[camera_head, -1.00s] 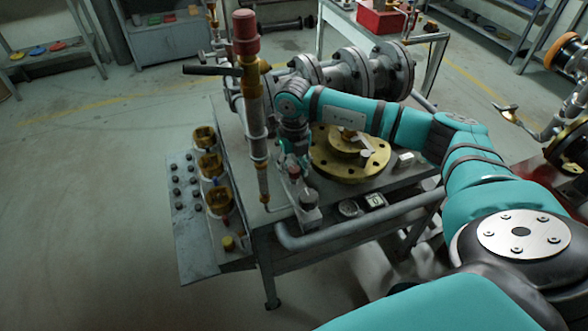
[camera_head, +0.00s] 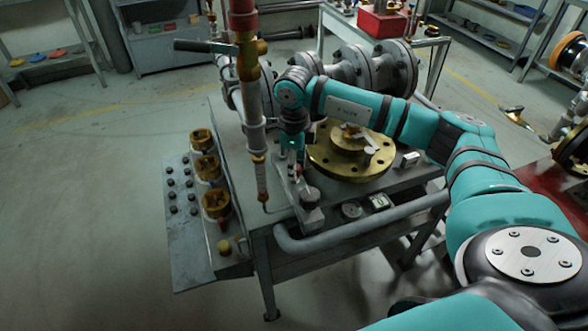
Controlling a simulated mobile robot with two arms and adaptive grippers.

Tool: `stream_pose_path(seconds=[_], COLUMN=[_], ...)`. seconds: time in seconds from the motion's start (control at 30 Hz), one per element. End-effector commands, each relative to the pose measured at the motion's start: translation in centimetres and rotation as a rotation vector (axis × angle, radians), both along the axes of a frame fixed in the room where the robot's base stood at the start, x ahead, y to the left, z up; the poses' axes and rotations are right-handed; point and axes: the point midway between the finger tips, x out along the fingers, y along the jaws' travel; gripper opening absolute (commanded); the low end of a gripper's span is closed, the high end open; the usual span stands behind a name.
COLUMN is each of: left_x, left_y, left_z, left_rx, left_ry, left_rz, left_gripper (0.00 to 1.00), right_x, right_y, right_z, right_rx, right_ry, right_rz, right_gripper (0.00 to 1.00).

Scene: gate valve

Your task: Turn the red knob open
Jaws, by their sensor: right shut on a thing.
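The red knob (camera_head: 297,171) sits on a small grey valve fitting at the front of the metal bench, in the middle of the head view. Only a little red shows, as my right gripper (camera_head: 294,166) covers most of it. My right gripper points down from the teal arm and is shut on the red knob. Its fingers are small and dark here, and their exact hold is hard to see. My left gripper is not in view.
A tall pipe with a red top (camera_head: 243,20) and black lever stands just left of my right gripper. A brass flange (camera_head: 345,165) lies right of it. Brass valves (camera_head: 205,167) line the bench's left side. Floor at left is clear.

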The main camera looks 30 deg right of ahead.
Motion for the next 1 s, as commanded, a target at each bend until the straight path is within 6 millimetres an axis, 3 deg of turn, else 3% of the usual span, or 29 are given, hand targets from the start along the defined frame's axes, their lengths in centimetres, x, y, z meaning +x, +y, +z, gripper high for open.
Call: stream_pose_path(seconds=[0.5,1.0], left_x=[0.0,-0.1], left_y=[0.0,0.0], left_z=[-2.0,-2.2], left_rx=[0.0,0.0], left_ry=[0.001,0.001], left_rz=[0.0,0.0], left_gripper=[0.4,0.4], right_x=[0.1,0.1], right_y=[-0.1,-0.1], right_z=[0.1,0.2], right_rx=[-0.002,-0.002], right_ry=[-0.005,-0.007], right_rz=[0.348,0.421], right_gripper=[0.0,0.0])
